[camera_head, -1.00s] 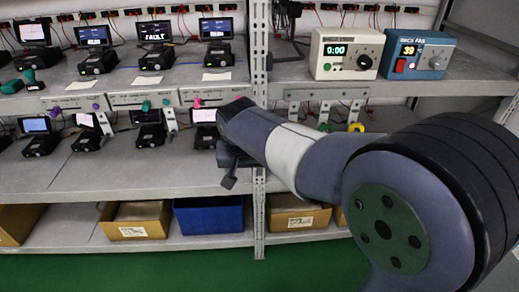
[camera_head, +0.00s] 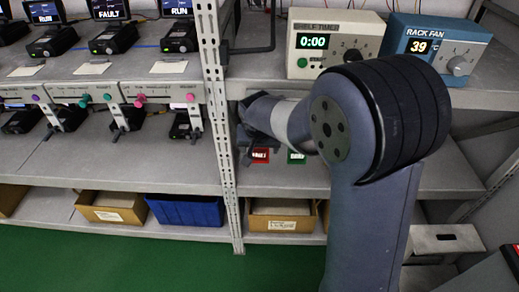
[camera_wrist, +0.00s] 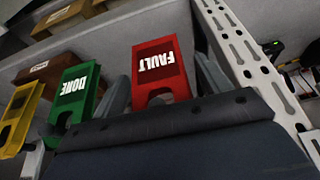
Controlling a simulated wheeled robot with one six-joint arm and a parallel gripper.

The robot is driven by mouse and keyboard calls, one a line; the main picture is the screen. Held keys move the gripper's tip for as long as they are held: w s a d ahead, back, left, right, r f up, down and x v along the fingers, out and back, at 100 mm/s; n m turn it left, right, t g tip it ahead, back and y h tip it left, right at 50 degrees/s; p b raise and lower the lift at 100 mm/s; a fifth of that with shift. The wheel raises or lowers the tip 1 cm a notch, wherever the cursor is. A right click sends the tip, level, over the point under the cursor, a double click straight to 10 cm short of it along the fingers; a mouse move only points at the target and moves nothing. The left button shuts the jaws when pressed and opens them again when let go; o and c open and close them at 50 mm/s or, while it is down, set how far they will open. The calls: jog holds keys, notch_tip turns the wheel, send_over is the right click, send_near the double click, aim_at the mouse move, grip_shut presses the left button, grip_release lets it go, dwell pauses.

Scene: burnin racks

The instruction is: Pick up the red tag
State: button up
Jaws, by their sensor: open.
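The red tag (camera_wrist: 160,72), marked FAULT, shows in the wrist view between the two fingers of my gripper (camera_wrist: 164,88). The fingers are open, one on each side of the tag; I cannot tell how far it reaches between them. The green tag (camera_wrist: 74,92), marked DONE, is just left of the left finger. A yellow tag (camera_wrist: 17,122) is further left. In the head view the red tag (camera_head: 260,155) and green tag (camera_head: 297,157) are small, below the upper shelf, and my arm hides most of the gripper.
A perforated metal post (camera_head: 219,110) stands close to the gripper and shows at the right in the wrist view (camera_wrist: 250,65). The shelf timer (camera_head: 335,42) and rack fan box (camera_head: 433,47) stand on the shelf above. Cardboard bins (camera_head: 281,225) and a blue bin (camera_head: 186,211) are below.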

jog(key=c, duration=1)
jog(key=shift+c, duration=0.2)
jog(key=shift+r, duration=0.5)
jog(key=s+r+b, duration=0.1)
jog(key=s+b, duration=0.1)
jog(key=s, duration=1.6)
jog(key=shift+a+r, duration=0.3)
jog(key=shift+r, duration=0.05)
jog(key=s, duration=0.7)
jog(key=shift+s+a+b, duration=0.15)
jog(key=shift+s+b, duration=0.15)
jog(key=shift+b, duration=0.15)
